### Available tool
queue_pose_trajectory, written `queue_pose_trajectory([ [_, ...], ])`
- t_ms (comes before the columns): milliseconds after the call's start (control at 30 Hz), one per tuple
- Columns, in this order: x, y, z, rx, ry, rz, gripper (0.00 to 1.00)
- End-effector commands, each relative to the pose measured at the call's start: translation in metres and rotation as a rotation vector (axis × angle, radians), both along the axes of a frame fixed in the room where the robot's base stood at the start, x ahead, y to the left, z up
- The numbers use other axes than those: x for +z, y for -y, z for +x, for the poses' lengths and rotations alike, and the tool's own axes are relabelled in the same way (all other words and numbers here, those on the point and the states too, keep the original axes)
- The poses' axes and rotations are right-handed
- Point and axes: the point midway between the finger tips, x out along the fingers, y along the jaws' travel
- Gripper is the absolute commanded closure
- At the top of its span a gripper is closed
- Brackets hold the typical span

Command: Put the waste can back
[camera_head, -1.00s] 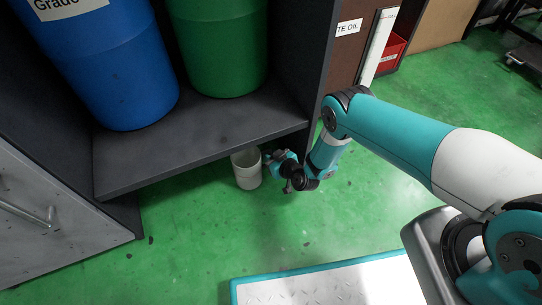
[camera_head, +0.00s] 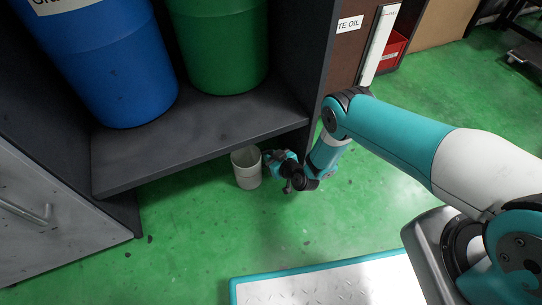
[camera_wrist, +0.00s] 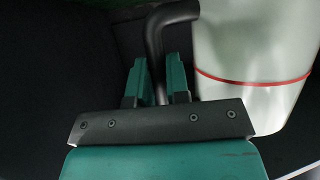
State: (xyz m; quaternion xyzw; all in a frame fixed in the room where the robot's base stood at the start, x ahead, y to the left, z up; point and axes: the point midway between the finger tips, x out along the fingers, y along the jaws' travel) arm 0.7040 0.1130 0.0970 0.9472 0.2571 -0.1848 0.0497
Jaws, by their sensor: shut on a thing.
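The waste can (camera_head: 246,168) is a white, open-topped can that looks upright by the front edge of the shelf, at floor level. I cannot tell whether its base touches the floor. In the wrist view the can (camera_wrist: 255,60), with a thin red band, fills the upper right. My gripper (camera_wrist: 158,75) is shut on the can's black bent handle (camera_wrist: 170,17), which passes between the two green fingers. In the head view my gripper (camera_head: 270,158) is at the can's right side, with its fingers too small to make out.
A dark shelf (camera_head: 190,148) overhangs the floor behind the can, carrying a blue drum (camera_head: 110,70) and a green drum (camera_head: 218,50). A grey cabinet door (camera_head: 55,225) stands at left. The green floor (camera_head: 195,230) in front is clear up to a white platform (camera_head: 330,285).

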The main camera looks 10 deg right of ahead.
Motion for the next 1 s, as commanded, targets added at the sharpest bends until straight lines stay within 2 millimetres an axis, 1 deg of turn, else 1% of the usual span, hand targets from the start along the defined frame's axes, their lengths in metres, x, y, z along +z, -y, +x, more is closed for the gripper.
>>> queue_pose_trajectory([
  [33, -0.002, 0.0, 0.0, 0.0, 0.001, 0.001, 1.0],
  [67, -0.001, 0.0, 0.0, 0.0, 0.001, 0.001, 0.79],
  [100, -0.001, 0.0, 0.0, 0.0, 0.001, 0.001, 0.7],
  [167, -0.001, 0.0, 0.0, 0.0, 0.0, 0.0, 0.56],
  [200, -0.001, 0.0, 0.0, 0.0, 0.0, 0.0, 0.54],
  [467, 0.0, 0.001, -0.001, 0.0, 0.0, -0.001, 0.54],
  [567, 0.003, 0.003, -0.005, -0.001, -0.004, 0.0, 0.54],
  [667, 0.01, 0.009, -0.016, -0.001, -0.006, 0.0, 0.54],
  [767, 0.02, 0.018, -0.03, -0.004, -0.006, 0.001, 0.54],
  [1000, 0.039, 0.041, -0.068, -0.005, -0.006, 0.0, 0.54],
])
